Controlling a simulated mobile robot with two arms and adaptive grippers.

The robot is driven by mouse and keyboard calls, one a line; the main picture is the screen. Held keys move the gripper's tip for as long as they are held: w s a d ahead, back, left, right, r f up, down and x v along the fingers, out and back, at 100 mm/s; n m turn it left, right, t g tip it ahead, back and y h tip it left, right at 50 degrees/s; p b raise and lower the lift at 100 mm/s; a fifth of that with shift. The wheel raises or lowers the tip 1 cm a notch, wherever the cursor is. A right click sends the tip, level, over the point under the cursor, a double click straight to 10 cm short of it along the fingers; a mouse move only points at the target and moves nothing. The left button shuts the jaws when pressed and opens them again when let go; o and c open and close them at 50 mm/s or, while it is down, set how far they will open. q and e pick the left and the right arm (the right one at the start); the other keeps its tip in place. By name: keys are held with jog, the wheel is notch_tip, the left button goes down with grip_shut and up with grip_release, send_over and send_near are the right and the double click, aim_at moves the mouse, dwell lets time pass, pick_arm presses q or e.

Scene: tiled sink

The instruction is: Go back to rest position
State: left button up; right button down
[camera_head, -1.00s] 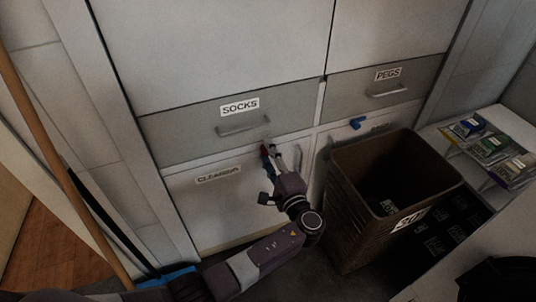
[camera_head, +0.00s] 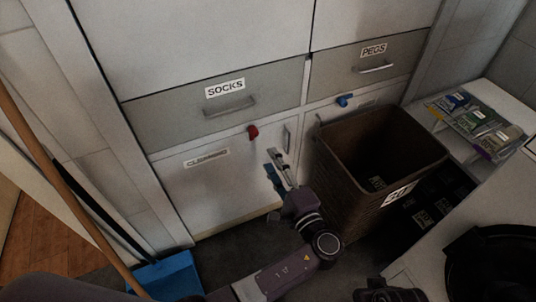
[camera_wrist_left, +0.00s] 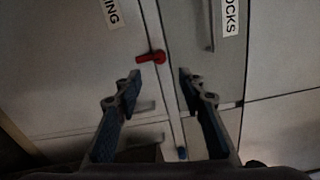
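My left gripper (camera_head: 276,167) is in front of the cabinet, just right of the door labelled CLEANING (camera_head: 205,205). Its fingers are apart and empty in the left wrist view (camera_wrist_left: 160,78). A red latch (camera_head: 252,132) sits at that door's top edge, clear of the gripper. The latch also shows beyond the fingers in the left wrist view (camera_wrist_left: 150,58). The door looks closed. I see no fingers of my right gripper; a dark part at the head view's bottom edge is too cut off to identify.
A brown basket (camera_head: 350,150) stands close to the right of my left gripper. A blue latch (camera_head: 344,100) is behind it. A broom handle (camera_head: 65,185) and blue dustpan (camera_head: 168,275) are at left. Packets (camera_head: 480,125) lie on a shelf at right.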

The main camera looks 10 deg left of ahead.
pick_arm(q)
jog(key=shift+s, duration=0.1)
dwell(0.4)
